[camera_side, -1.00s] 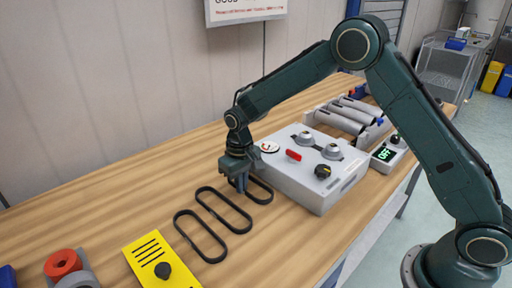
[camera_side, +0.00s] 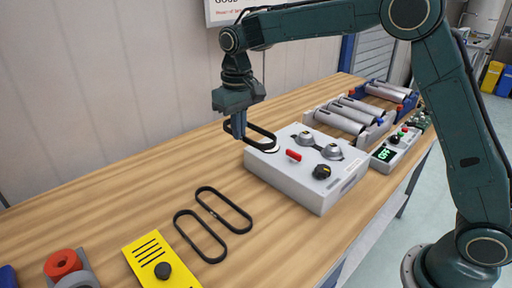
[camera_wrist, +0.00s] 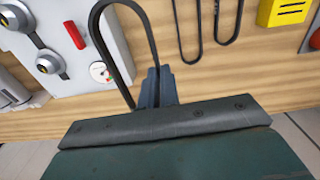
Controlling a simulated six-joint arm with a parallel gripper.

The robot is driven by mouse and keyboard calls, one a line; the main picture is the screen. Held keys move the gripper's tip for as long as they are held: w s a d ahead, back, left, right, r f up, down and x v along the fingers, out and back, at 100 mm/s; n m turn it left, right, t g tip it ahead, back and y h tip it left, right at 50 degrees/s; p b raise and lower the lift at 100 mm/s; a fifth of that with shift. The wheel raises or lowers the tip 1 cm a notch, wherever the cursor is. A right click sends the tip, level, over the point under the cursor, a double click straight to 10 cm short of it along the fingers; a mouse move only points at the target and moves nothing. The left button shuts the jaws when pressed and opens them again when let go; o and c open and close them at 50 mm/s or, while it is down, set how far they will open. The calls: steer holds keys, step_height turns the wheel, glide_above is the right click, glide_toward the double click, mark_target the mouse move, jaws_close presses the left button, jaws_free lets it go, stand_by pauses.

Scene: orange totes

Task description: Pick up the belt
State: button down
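In the wrist view the held belt (camera_wrist: 96,22) loops up from the fingertips (camera_wrist: 157,88). Two more black belts lie flat side by side on the table: one (camera_side: 248,218) nearer the box and one (camera_side: 179,228) to its left. Both show partly at the top of the wrist view.
The grey box (camera_side: 316,200) carries two round pulleys (camera_side: 306,138), a red handle (camera_side: 293,155) and a black knob.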

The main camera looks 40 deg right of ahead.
steer(key=shift+r, duration=0.5)
stand_by(0.5)
steer(key=s+d+f, duration=0.1)
steer(key=s+d, duration=0.2)
steer(key=d, duration=0.8)
steer(key=s+d+f, duration=0.2)
steer(key=s+d, duration=0.1)
steer(key=d, duration=0.9)
steer(key=shift+d, duration=0.25)
steer(key=shift+f, duration=0.15)
steer(key=shift+f, duration=2.35)
steer(key=shift+f, duration=1.95)
